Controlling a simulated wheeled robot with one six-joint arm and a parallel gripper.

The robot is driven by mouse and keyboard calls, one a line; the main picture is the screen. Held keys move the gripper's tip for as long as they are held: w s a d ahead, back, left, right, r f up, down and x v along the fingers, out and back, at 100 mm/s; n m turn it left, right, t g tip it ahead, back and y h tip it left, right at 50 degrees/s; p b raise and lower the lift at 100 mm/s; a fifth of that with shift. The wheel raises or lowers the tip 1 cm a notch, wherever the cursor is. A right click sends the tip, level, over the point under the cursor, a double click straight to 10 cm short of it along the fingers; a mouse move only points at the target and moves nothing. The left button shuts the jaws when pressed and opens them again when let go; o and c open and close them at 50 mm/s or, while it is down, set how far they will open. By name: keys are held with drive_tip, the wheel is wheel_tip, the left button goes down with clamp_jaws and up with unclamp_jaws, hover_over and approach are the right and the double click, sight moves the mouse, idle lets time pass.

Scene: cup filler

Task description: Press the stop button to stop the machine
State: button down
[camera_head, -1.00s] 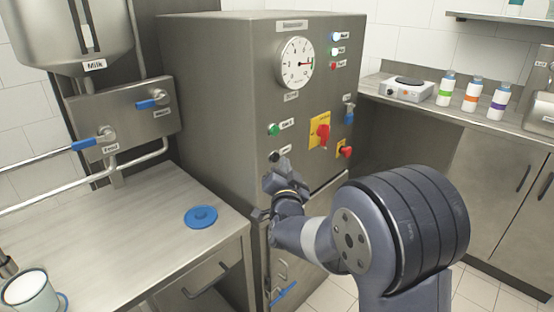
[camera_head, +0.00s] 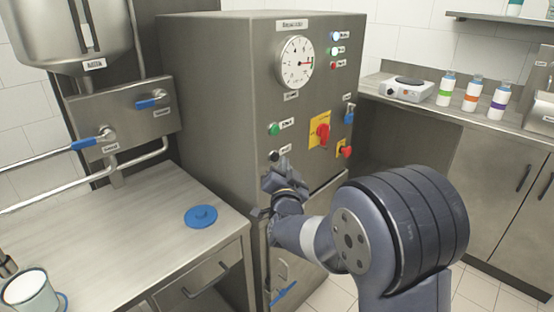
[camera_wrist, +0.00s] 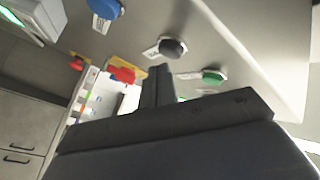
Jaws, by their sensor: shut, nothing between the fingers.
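The machine (camera_head: 220,110) is a grey metal cabinet. A black button (camera_head: 274,156) sits low on its front, below a green button (camera_head: 274,129); their small labels are too blurred to read surely. My gripper (camera_head: 284,161) is shut and empty, just right of the black button and near the panel. In the wrist view, the black button (camera_wrist: 173,47) lies just beyond my shut fingertips (camera_wrist: 159,69), with the green button (camera_wrist: 213,77) to the right. I cannot tell whether the fingertips touch the panel.
A red knob on a yellow plate (camera_head: 313,143) and a smaller red knob (camera_head: 346,152) are right of my gripper. A dial gauge (camera_head: 294,62) and small lights are above. A counter (camera_head: 130,235) with a blue lid (camera_head: 201,216) stands left, with pipes and blue-handled valves behind.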

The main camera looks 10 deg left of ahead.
drive_tip(key=shift+w+a, duration=0.2)
drive_tip(key=shift+a, duration=0.1)
drive_tip(key=shift+w+a, duration=0.15)
drive_tip(key=shift+a, duration=0.05)
idle(0.6)
drive_tip(key=shift+d+b, duration=0.1)
drive_tip(key=shift+b, duration=0.35)
drive_tip(key=shift+s+d+b, duration=0.4)
drive_tip(key=shift+d+b, duration=0.05)
drive_tip(key=shift+s+d, duration=0.1)
drive_tip(key=s+d+b, duration=0.1)
drive_tip(key=d, duration=0.1)
drive_tip(key=s+d+b, duration=0.2)
drive_tip(key=shift+s+d, duration=0.3)
idle(0.4)
